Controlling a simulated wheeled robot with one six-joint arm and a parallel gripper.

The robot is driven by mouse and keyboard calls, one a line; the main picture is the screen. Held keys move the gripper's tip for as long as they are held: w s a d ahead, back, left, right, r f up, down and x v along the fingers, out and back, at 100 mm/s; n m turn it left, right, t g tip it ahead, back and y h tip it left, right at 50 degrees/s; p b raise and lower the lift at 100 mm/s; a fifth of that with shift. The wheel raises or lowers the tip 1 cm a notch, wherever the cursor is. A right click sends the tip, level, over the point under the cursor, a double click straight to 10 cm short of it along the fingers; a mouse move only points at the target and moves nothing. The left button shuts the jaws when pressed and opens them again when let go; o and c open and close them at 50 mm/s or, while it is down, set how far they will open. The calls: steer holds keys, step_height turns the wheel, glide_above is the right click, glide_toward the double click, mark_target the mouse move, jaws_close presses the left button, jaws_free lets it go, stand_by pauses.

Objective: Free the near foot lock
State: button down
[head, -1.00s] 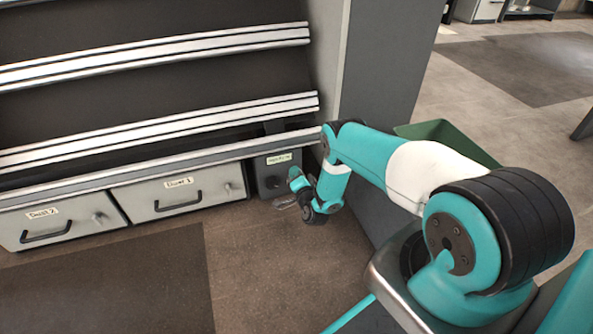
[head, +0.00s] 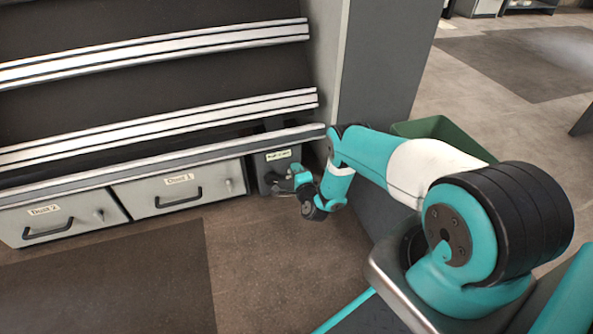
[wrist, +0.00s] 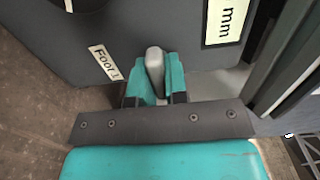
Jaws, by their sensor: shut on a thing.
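The foot lock shows as a short, rounded light-grey lever (wrist: 154,58) beside a dark grey panel (wrist: 165,30) in the wrist view. My gripper (wrist: 154,80) is shut on this lever, one teal finger on each side, with its rounded end showing between them. A small label (wrist: 105,62) starting "Foot" is on the panel to the left. In the head view, my gripper (head: 284,182) is low at the front of a dark grey box (head: 263,173) with a label at its top. The lever cannot be made out there.
A grey pillar (head: 375,90) stands close right, a green bin (head: 440,130) behind my arm. Floor in front is clear.

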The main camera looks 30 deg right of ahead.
steer(key=shift+a, duration=0.1)
steer(key=c, duration=1.1)
jaws_free()
steer(key=p+v, duration=1.6)
steer(key=v, duration=0.1)
steer(key=shift+s+r, duration=0.1)
steer(key=shift+s, duration=0.15)
